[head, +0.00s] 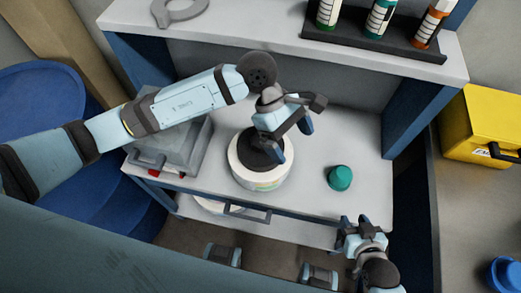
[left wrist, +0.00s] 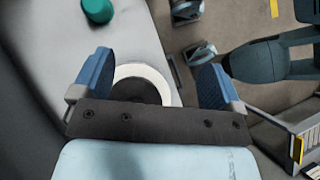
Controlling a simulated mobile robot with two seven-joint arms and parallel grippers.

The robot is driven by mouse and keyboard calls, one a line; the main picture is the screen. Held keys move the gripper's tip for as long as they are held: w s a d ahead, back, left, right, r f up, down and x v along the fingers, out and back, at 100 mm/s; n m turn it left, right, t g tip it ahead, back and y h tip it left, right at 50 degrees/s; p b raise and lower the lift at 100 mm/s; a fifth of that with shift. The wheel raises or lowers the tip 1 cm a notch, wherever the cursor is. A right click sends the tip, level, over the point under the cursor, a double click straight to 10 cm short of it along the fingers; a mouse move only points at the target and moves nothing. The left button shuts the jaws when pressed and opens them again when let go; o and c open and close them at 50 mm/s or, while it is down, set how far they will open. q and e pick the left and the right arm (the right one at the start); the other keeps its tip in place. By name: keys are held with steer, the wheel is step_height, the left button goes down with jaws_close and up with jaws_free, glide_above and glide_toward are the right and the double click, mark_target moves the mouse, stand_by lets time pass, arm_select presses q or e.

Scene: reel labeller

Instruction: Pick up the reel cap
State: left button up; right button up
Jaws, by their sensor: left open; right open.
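A white round reel (head: 262,183) stands on the bench with a dark round cap-like piece (head: 252,152) on top. I take this dark piece as the reel cap. My left gripper (head: 292,138) is open above the reel and partly hides its top. In the left wrist view, the reel's white rim (left wrist: 150,74) and the dark piece (left wrist: 135,90) show between the open fingers, partly covered by the gripper body. I cannot tell whether the fingers touch anything. My right gripper (head: 356,228) is open and empty, in front of the bench's front right edge.
A green round piece (head: 340,178) sits right of the reel. A grey box-like device (head: 173,148) stands left. The shelf above carries a rack (head: 372,36) of tubes and a grey ring-shaped tool (head: 179,10). A yellow box (head: 487,125) is at right.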

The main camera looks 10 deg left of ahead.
arm_select(q)
steer(key=w+a+f+m+t+y+b, duration=0.1)
steer(key=w+a+m+t+y, duration=0.1)
steer(key=w+a+t+y, duration=0.35)
steer(key=shift+g+y, duration=0.55)
steer(key=shift+g, duration=0.2)
steer(key=a+f, duration=0.1)
steer(key=f, duration=0.1)
steer(key=w+a+f, duration=0.1)
steer(key=f, duration=0.1)
steer(key=a+f, duration=0.1)
steer(key=f, duration=0.2)
steer(key=shift+w+f, duration=0.1)
steer(key=shift+w, duration=0.2)
step_height(320, 180, down, 5)
steer(key=shift+s+d+f+p, duration=0.1)
steer(key=shift+f+p, duration=0.1)
steer(key=shift+p, duration=0.45)
steer(key=shift+f, duration=0.5)
steer(key=c, duration=1)
steer(key=shift+c, duration=0.4)
arm_select(e)
steer(key=shift+s+d+f, duration=0.1)
steer(key=shift+f, duration=0.25)
arm_select(q)
steer(key=shift+r, duration=0.15)
step_height(320, 180, up, 27)
arm_select(e)
steer(key=shift+r, duration=0.45)
